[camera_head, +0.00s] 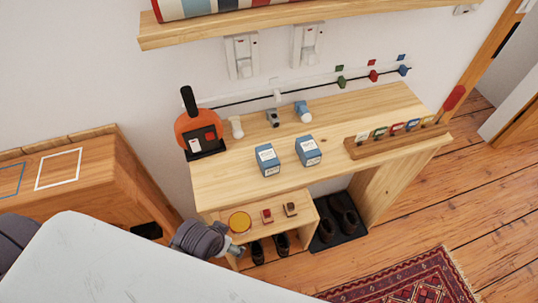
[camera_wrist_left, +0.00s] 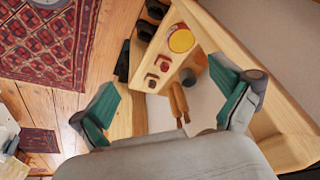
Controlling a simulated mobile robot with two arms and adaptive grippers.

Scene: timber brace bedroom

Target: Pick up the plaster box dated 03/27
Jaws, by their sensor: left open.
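Two blue boxes with white printed labels stand on the wooden table top (camera_head: 225,185) in the head view, the left box (camera_head: 267,160) and the right box (camera_head: 308,151). They are a small gap apart. The print is too small to read, so I cannot tell which is dated 03/27. My left gripper (camera_head: 238,250) is low at the table's front left, below and away from both boxes. The left wrist view shows its green-padded fingers (camera_wrist_left: 168,108) spread wide with nothing held. Neither box shows in that view. My right gripper is not in view.
A lower shelf (camera_head: 258,203) holds a yellow-orange disc (camera_head: 240,222) and two small blocks. Dark shoes (camera_head: 338,217) stand beneath. Behind the boxes are an orange round object (camera_head: 197,130) and small fittings. A wooden rack (camera_head: 395,138) with coloured tags lies to their right.

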